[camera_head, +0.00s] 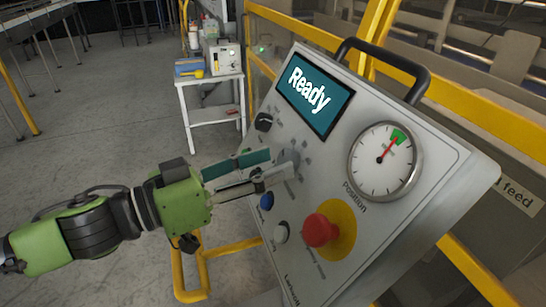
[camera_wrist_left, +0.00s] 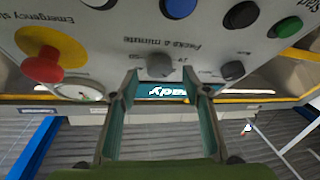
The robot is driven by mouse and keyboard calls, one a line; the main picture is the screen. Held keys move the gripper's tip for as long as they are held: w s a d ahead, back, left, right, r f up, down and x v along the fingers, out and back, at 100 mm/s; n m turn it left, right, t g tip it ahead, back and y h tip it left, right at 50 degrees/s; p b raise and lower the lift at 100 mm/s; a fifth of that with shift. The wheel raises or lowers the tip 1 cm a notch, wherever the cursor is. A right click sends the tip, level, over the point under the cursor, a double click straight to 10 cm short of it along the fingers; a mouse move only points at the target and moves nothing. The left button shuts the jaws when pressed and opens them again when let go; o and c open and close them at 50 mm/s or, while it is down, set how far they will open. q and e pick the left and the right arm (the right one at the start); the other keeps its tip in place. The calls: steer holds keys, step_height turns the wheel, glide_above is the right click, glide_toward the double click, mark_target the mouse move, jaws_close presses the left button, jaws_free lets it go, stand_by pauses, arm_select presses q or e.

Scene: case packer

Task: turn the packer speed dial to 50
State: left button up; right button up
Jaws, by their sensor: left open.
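The speed dial (camera_head: 290,158) is a grey round knob on the sloped control panel, in a ring of dark marks. In the left wrist view the dial (camera_wrist_left: 160,66) shows beside upside-down "Packs a minute" lettering. My left gripper (camera_head: 279,168) is open at the panel, its fingers pointing at the dial. In the left wrist view the left gripper (camera_wrist_left: 161,80) has one fingertip on each side of the dial. I cannot tell whether they touch it. The dial's setting is too small to read. My right gripper is not in view.
A white table (camera_head: 215,115) stands behind on open floor.

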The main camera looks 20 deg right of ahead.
arm_select(q)
steer(key=shift+x, duration=0.75)
steer(key=c, duration=1.1)
